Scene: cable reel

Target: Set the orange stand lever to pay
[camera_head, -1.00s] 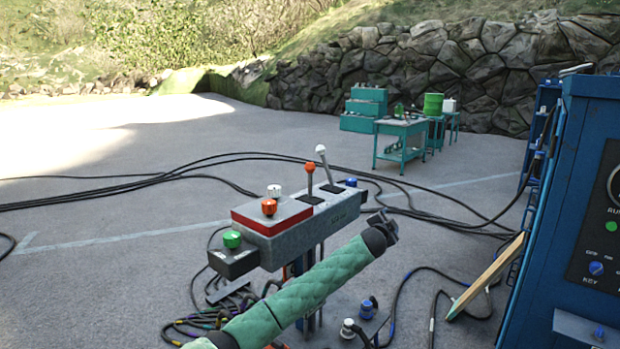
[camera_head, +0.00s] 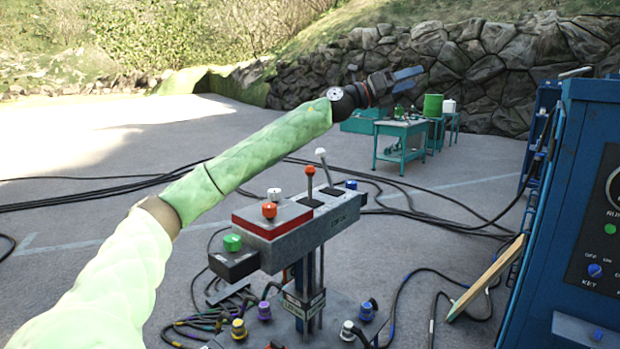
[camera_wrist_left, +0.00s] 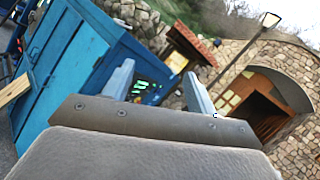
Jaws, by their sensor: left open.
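The orange stand lever (camera_head: 310,180) stands upright on top of the grey control box (camera_head: 318,219), which sits on a post. A white-knobbed lever (camera_head: 322,164) stands just to its right. My left gripper (camera_head: 408,74) is raised well above and beyond the box, apart from both levers. In the left wrist view its two fingers (camera_wrist_left: 158,85) are spread with nothing between them. The lever's setting labels are too small to read. My right gripper is not in view.
The box also carries red, white, green and blue knobs. A blue cabinet (camera_head: 575,200) stands close at the right, with a leaning wooden plank (camera_head: 487,278). Black cables (camera_head: 100,190) cross the ground. A green table (camera_head: 400,140) stands farther back.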

